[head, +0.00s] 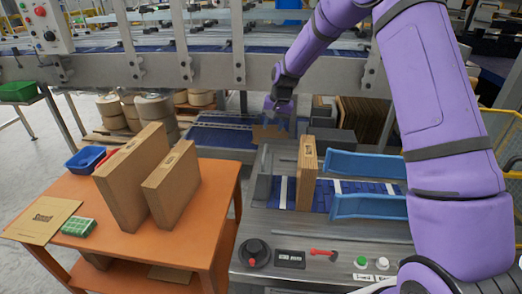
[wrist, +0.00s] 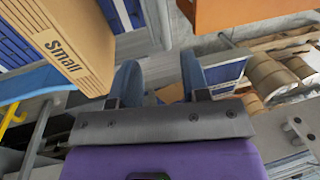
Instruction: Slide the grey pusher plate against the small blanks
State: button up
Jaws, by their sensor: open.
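The small blanks (head: 306,178) stand upright as a brown cardboard block on the blue belt of the magazine. In the wrist view the block (wrist: 62,42), marked "Small", is at the upper left. A grey upright plate (head: 262,185), which looks like the pusher plate, stands left of the blanks with a gap of belt between. In the wrist view a grey edge (wrist: 157,22), probably this plate, shows beyond the fingers. My gripper (head: 272,108) is above and behind the magazine, apart from the plate. Its two fingers (wrist: 160,82) are spread with nothing held between them.
Two blue guide rails (head: 372,165) flank the belt right of the blanks. An orange table (head: 205,210) at left carries two tall cardboard blocks (head: 170,185), a blue bin (head: 85,160) and a green box (head: 79,227). A conveyor frame (head: 210,70) runs behind. Buttons line the magazine's front.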

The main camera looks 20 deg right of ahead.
aim_at(265, 152)
jog(key=f, duration=0.3)
jog(key=a+f, duration=0.1)
jog(key=f, duration=0.3)
jog(key=w+a+f, duration=0.1)
jog(key=f, duration=0.3)
jog(key=shift+w+a+f, duration=0.1)
jog(key=shift+f, duration=0.1)
